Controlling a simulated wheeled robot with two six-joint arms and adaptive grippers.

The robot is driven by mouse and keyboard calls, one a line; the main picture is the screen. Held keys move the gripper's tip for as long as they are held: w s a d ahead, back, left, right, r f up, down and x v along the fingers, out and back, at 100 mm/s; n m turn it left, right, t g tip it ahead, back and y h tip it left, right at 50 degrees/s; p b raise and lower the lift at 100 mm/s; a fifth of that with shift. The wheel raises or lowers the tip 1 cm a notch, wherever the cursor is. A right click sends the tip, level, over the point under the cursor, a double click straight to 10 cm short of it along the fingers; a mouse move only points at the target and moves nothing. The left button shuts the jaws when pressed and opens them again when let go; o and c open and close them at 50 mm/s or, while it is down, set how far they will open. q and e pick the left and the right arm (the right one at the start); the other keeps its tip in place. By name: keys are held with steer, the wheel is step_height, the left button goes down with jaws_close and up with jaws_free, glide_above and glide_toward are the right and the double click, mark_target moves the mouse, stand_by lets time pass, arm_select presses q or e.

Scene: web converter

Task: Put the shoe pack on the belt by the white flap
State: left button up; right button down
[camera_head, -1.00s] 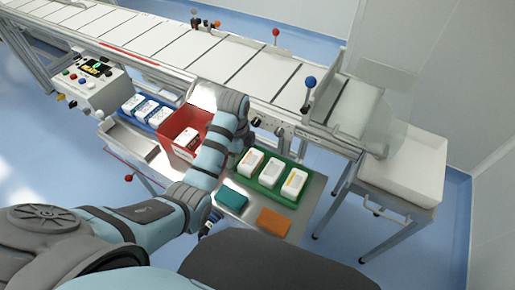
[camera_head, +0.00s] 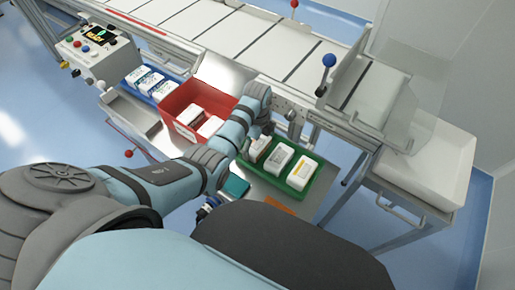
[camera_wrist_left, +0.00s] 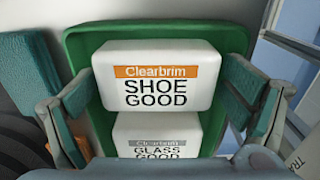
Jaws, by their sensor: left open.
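The shoe pack, a white box with an orange stripe and "SHOE GOOD", lies in the wrist view (camera_wrist_left: 162,80) at the far end of the green tray (camera_wrist_left: 82,40). A grey-striped "GLASS GOOD" pack (camera_wrist_left: 160,133) lies nearer. My left gripper (camera_wrist_left: 165,118) is open, its teal-padded fingers at either side of the view, with nothing gripped. In the head view my left gripper (camera_head: 266,127) is over the left end of the green tray (camera_head: 318,190) and partly covers the leftmost pack. The slatted white belt (camera_head: 260,38) runs behind.
A red bin (camera_head: 170,108) with white packs stands left of the green tray. A blue-knobbed lever (camera_head: 328,61) and an upright pale panel (camera_head: 347,75) stand at the belt's right part. A white bin (camera_head: 440,165) is at the far right.

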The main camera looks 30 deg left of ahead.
arm_select(q)
steer(key=shift+s+f, duration=0.2)
steer(key=shift+c, duration=0.4)
steer(key=c, duration=1.1)
arm_select(e)
steer(key=shift+s+d+f, duration=0.1)
steer(key=shift+s, duration=0.3)
arm_select(q)
steer(key=shift+o, duration=0.2)
step_height(320, 180, up, 14)
steer(key=p, duration=0.5)
step_height(320, 180, up, 6)
steer(key=p, duration=0.4)
glide_above(257, 143)
arm_select(e)
step_height(257, 143, up, 9)
